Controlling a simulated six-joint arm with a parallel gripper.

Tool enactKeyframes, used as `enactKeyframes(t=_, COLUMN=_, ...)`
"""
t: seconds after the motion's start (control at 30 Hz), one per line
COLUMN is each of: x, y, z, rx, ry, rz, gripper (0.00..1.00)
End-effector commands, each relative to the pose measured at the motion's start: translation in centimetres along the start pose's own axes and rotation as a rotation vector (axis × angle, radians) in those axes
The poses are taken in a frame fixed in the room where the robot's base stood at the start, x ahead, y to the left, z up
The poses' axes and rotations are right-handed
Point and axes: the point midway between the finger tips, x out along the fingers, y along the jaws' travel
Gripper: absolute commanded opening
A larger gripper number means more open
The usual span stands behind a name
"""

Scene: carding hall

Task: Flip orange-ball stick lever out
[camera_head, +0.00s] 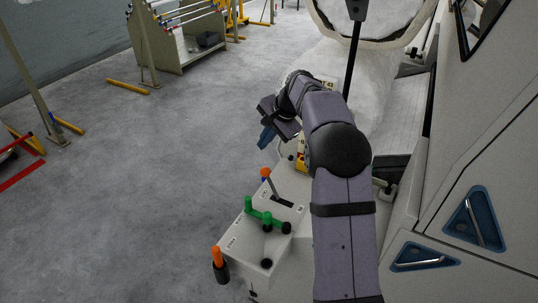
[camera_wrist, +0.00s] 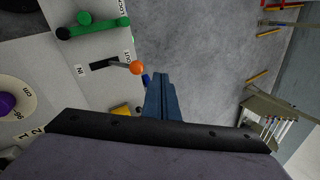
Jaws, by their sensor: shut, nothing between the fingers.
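The orange-ball stick lever (camera_head: 266,174) rises from a dark slot (camera_head: 284,201) on the pale machine console and leans left, over the console's edge side. In the wrist view the orange ball (camera_wrist: 136,68) lies by the OUT label, with the IN label (camera_wrist: 80,71) at the slot's other end. My gripper (camera_head: 265,139) has blue fingers, shut and empty, above and beyond the ball in the head view. In the wrist view the shut fingers (camera_wrist: 160,92) are just right of the ball; I see no clear contact.
A green-handled lever (camera_head: 265,216) and an orange-topped post (camera_head: 217,258) stand nearer on the console. A purple knob (camera_wrist: 5,104) on a white dial and a yellow part (camera_wrist: 121,110) show in the wrist view. Open floor (camera_head: 130,190) lies left.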

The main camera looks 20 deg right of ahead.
Motion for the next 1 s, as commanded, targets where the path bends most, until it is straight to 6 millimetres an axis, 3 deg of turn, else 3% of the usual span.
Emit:
enactKeyframes(t=0.2, x=-0.8, y=-0.9, z=0.3, rx=-0.001, ry=0.0, rz=0.0, gripper=0.0)
enactKeyframes(t=0.73, x=-0.9, y=-1.0, z=0.3, rx=-0.005, ry=0.0, rz=0.001, gripper=0.0)
enactKeyframes(t=1.0, x=-0.9, y=-1.5, z=-0.4, rx=-0.178, ry=0.031, rz=-0.015, gripper=0.0)
